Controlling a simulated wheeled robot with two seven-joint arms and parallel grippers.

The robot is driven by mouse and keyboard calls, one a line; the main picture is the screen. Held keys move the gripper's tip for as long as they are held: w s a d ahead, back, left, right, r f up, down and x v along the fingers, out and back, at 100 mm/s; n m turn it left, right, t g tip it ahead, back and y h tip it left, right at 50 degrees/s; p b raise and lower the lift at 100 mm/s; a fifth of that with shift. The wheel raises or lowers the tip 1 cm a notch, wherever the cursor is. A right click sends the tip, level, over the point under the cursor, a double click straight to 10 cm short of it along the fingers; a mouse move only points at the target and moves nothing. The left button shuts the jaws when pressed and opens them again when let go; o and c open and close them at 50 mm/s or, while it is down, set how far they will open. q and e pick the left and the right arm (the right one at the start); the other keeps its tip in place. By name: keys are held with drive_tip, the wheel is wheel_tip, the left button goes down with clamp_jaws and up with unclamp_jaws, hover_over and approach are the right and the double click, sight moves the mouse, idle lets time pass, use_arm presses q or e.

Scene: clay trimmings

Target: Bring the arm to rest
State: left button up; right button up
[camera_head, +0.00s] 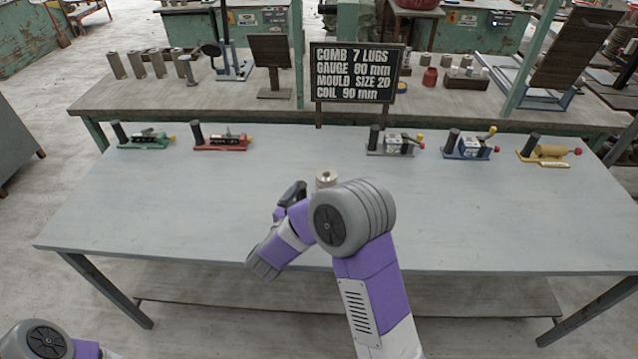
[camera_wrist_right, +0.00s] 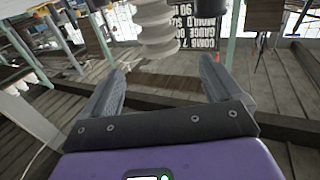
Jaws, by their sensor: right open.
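My right arm reaches over the grey table (camera_head: 200,220) from the bottom of the head view. Its bent joint covers part of the tabletop. My right gripper (camera_head: 292,194) shows small and dark left of that joint, partly hidden. In the right wrist view its two grey fingers (camera_wrist_right: 162,68) stand wide apart, with nothing clasped between them. A pale ribbed piece (camera_wrist_right: 155,30) is beyond the fingertips there. A pale round top (camera_head: 326,177) shows just behind my arm joint in the head view. Only part of my left arm shows at bottom left; its gripper is out of frame.
Along the table's back edge stand a green device (camera_head: 147,140), a red one (camera_head: 222,141), a grey one (camera_head: 394,145), a blue one (camera_head: 470,148) and a yellow one (camera_head: 549,152). A dark lettered sign (camera_head: 356,73) stands behind. The table's left and right front are clear.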

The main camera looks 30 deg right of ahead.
drive_tip(key=shift+s+a, duration=0.35)
drive_tip(key=shift+a, duration=0.1)
